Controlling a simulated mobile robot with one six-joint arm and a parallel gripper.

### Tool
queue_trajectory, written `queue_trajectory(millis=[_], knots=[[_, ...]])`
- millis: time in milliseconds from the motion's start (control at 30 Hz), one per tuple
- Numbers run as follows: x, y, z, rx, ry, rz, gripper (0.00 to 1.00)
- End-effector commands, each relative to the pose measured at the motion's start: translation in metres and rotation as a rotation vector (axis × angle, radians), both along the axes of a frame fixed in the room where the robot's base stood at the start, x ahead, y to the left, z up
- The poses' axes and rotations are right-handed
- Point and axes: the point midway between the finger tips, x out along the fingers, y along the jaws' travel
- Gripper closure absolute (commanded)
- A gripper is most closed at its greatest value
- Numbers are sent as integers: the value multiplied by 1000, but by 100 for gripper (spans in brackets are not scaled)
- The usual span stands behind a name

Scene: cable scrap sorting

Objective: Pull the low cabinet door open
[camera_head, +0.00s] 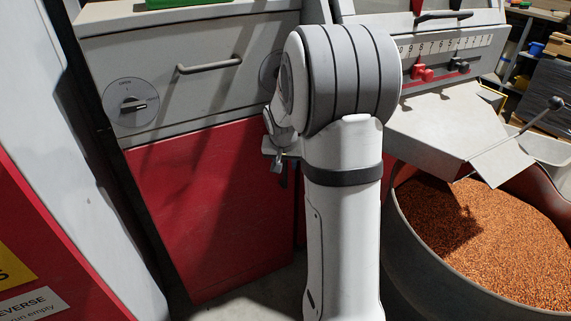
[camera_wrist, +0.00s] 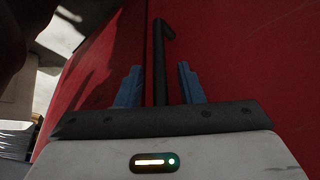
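The low cabinet door (camera_head: 210,215) is a flat red panel under a grey drawer front, and it looks shut. In the wrist view the red door (camera_wrist: 240,50) fills most of the background. A dark bar handle (camera_wrist: 161,45) with a bent far end stands out against it. My gripper (camera_wrist: 159,75) is open, with its two blue fingers on either side of the handle and a gap showing on each side. In the head view my gripper (camera_head: 277,158) is small beside the door's right part and partly hidden behind my arm.
The grey drawer front (camera_head: 165,85) above has a bar handle (camera_head: 209,65) and a round dial (camera_head: 131,103). A large round bin (camera_head: 485,240) of copper-coloured granules stands at right under a grey chute (camera_head: 455,130). A red and white machine panel (camera_head: 40,250) is close at left.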

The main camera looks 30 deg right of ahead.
Motion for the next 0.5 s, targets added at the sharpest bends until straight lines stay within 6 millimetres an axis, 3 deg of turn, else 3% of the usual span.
queue_trajectory(millis=[133, 500], knots=[[0, 0, 0, 0, 0, 0, 67], [0, 1, 0, 0, 1, 1, 98]])
